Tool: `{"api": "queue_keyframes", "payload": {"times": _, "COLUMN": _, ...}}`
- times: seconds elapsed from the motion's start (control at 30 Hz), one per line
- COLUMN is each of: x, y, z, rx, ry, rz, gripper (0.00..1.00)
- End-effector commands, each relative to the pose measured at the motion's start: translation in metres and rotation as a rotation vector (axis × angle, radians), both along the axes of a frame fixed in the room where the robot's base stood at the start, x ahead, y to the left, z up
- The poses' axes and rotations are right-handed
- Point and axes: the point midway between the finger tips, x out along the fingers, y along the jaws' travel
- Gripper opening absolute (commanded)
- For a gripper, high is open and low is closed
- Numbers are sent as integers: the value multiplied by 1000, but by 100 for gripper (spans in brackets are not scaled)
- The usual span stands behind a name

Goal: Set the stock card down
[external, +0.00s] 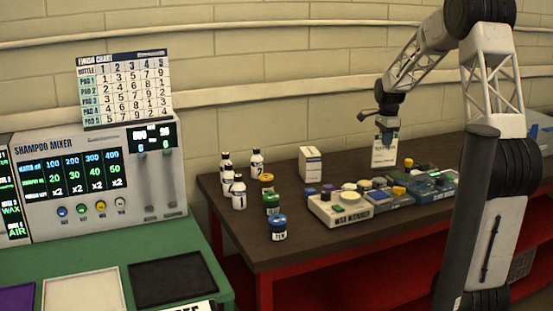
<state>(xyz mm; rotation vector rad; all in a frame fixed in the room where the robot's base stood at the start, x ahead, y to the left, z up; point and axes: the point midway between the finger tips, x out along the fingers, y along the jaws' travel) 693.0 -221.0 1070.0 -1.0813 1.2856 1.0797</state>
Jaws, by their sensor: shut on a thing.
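My gripper (387,136) points down over the back of the brown table (236,220). The gripper's fingers cover the card's upper middle.
A white box (311,164) stands left of the card. Several white bottles (257,162) and lidded jars (278,227) stand further left. A wax machine (340,208) and other devices fill the table's front. A shampoo mixer (95,180) stands on a green bench.

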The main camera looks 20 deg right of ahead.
Motion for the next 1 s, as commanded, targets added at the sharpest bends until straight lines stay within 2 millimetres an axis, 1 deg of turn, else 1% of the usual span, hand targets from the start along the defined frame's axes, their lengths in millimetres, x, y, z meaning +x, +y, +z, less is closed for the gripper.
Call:
{"api": "queue_keyframes", "payload": {"times": 0.03, "x": 1, "y": -11, "z": 0, "rx": 0, "ry": 0, "rz": 5, "gripper": 0}}
{"api": "queue_keyframes", "payload": {"times": 0.17, "x": 6, "y": -42, "z": 0, "rx": 0, "ry": 1, "rz": 36, "gripper": 0}}
{"api": "queue_keyframes", "payload": {"times": 0.4, "x": 10, "y": -107, "z": 1, "rx": 0, "ry": 1, "rz": 101, "gripper": 0}}
{"api": "queue_keyframes", "payload": {"times": 0.5, "x": 10, "y": -130, "z": 1, "rx": 0, "ry": 0, "rz": 127, "gripper": 0}}
{"api": "queue_keyframes", "payload": {"times": 0.6, "x": 9, "y": -149, "z": 1, "rx": 0, "ry": 1, "rz": 146, "gripper": 0}}
{"api": "queue_keyframes", "payload": {"times": 0.7, "x": 8, "y": -162, "z": 1, "rx": 0, "ry": 1, "rz": 160, "gripper": 0}}
{"api": "queue_keyframes", "payload": {"times": 0.8, "x": 8, "y": -169, "z": 1, "rx": 0, "ry": 1, "rz": 170, "gripper": 0}}
{"api": "queue_keyframes", "payload": {"times": 1.0, "x": 8, "y": -171, "z": 1, "rx": 0, "ry": 1, "rz": 174, "gripper": 0}}
